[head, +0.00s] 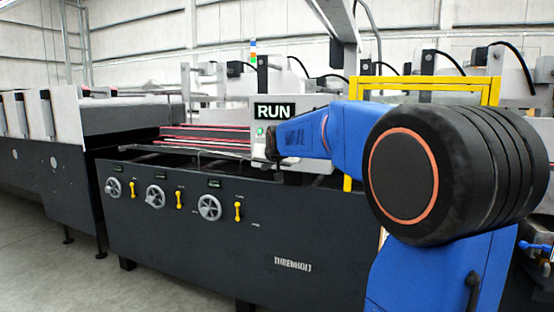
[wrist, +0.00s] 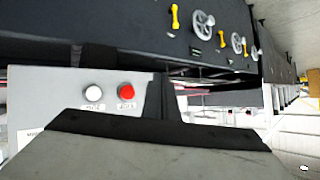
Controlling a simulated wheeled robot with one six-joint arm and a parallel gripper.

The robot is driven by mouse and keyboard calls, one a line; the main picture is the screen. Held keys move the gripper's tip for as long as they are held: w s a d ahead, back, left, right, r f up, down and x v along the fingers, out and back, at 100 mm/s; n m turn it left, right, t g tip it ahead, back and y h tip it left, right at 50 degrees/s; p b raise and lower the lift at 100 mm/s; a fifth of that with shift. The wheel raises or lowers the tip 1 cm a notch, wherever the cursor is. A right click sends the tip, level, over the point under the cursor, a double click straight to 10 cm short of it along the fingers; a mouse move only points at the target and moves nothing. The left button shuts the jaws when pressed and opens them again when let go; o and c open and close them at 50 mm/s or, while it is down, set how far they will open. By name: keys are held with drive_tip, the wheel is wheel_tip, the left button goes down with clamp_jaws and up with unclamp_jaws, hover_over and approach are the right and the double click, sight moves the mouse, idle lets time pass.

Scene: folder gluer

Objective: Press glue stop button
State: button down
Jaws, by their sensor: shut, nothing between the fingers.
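A pale control box (wrist: 50,105) shows in the wrist view, with a white button (wrist: 93,90) and a red button (wrist: 126,91) side by side. Each has a small label whose text is too blurred to read. My gripper (wrist: 162,98) is shut and empty, its dark tip to the right of the red button in that view. I cannot tell whether it touches the box. In the head view, my gripper (head: 271,147) is in front of the pale box (head: 318,168) under the RUN sign (head: 274,111). The red button is hidden there.
The dark machine front (head: 240,260) carries handwheels (head: 209,207) and yellow levers (head: 238,211). A yellow frame (head: 425,84) stands at the right behind my arm. Red belts (head: 205,137) run left of the box. Open floor (head: 45,230) lies at the left.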

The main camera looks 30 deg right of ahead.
drive_tip(key=shift+w+d+r, duration=0.2)
drive_tip(key=shift+w+d, duration=0.15)
drive_tip(key=shift+w, duration=0.15)
drive_tip(key=shift+w+d+r, duration=0.15)
drive_tip(key=shift+w+d, duration=0.2)
drive_tip(key=shift+w, duration=0.1)
drive_tip(key=w+d, duration=0.5)
drive_tip(key=d, duration=0.2)
drive_tip(key=shift+w, duration=0.15)
idle(1.9)
drive_tip(key=shift+w+d, duration=0.25)
drive_tip(key=shift+w, duration=0.05)
drive_tip(key=shift+w+d, duration=0.3)
drive_tip(key=shift+d, duration=0.1)
idle(1.0)
idle(0.4)
drive_tip(key=shift+s+a, duration=0.6)
drive_tip(key=shift+a, duration=0.1)
